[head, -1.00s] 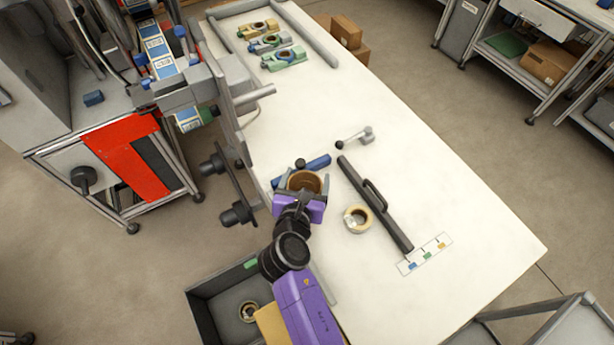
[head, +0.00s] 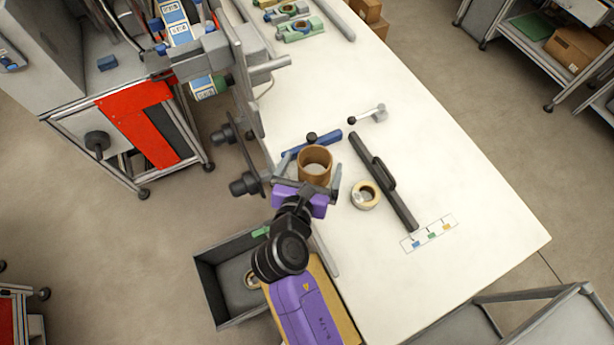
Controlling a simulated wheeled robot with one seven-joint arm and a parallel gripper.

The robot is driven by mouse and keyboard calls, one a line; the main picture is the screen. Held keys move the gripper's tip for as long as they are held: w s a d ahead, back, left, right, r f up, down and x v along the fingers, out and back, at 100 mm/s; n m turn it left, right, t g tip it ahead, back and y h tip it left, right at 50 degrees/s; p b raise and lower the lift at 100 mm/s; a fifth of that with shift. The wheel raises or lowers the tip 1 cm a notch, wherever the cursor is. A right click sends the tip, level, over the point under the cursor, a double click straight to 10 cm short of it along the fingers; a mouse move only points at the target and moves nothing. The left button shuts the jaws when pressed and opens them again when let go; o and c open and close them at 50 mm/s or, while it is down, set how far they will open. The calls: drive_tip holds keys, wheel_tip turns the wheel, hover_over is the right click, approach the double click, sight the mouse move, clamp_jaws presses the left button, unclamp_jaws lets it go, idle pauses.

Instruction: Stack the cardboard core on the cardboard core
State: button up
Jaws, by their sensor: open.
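A brown cardboard core (head: 315,160) stands upright near the left edge of the white table, its open top facing up. It looks tall. I cannot make out a seam, so I cannot tell whether it is one core or two stacked ones. My gripper (head: 307,181) is open on the near side of the core, its fingers spread apart. The gripper body hides the foot of the core. I cannot tell whether a finger touches it. No other separate bare core is clearly in view.
A tape roll (head: 365,195) lies right of the core, beside a black bar with a handle (head: 383,180). A blue bar (head: 326,141) with a black knob lies just behind the core. A grey bin (head: 222,300) stands below left. The table's right side is clear.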

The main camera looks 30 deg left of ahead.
drive_tip(key=v, duration=0.5)
drive_tip(key=shift+s, duration=0.15)
idle(0.4)
